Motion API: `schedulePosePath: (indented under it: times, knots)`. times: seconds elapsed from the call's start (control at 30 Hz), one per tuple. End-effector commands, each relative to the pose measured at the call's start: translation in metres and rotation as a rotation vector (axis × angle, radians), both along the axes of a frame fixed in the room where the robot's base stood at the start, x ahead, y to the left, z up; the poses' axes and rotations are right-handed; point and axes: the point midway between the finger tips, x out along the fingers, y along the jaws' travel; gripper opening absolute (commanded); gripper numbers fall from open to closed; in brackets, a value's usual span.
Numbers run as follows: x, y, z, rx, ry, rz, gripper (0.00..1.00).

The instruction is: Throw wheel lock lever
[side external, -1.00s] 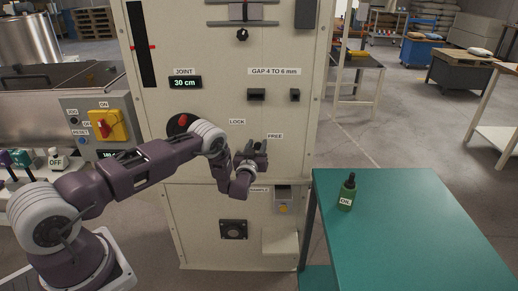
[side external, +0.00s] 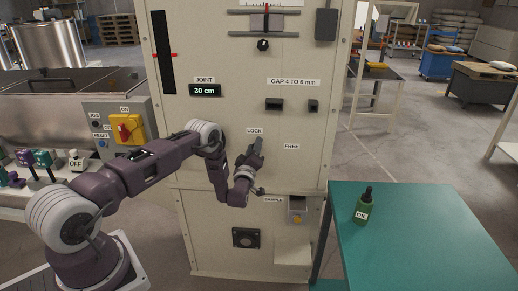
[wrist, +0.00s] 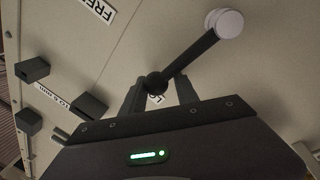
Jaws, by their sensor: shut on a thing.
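The wheel lock lever (wrist: 194,54) is a dark rod on the cream panel. In the wrist view it runs from a pale round hub (wrist: 228,23) at the upper right to a black ball knob (wrist: 155,83). My gripper (wrist: 158,88) is shut on this knob, one finger on each side. The LOCK label (side external: 255,131) is just above my gripper (side external: 257,144) in the side view. In the wrist view my gripper partly hides that label (wrist: 155,99). The FREE label (side external: 291,146) is to the right, clear of my gripper. My gripper hides most of the lever in the side view.
Dark blocks (side external: 274,104) protrude from the panel under the gap label. A sample outlet (side external: 297,214) is low on the panel at right. A green table (side external: 420,230) with an oil bottle (side external: 362,207) stands to the right. A red switch (side external: 126,129) is at left.

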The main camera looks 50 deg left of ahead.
Motion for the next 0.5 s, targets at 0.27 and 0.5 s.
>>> schedulePosePath:
  times: [0.27, 0.5]
  knots:
    - [-0.0048, -0.0001, -0.0066, -0.062, -0.037, -0.01, 0.0]
    - [-0.0055, 0.0004, -0.0072, -0.071, -0.044, -0.011, 0.0]
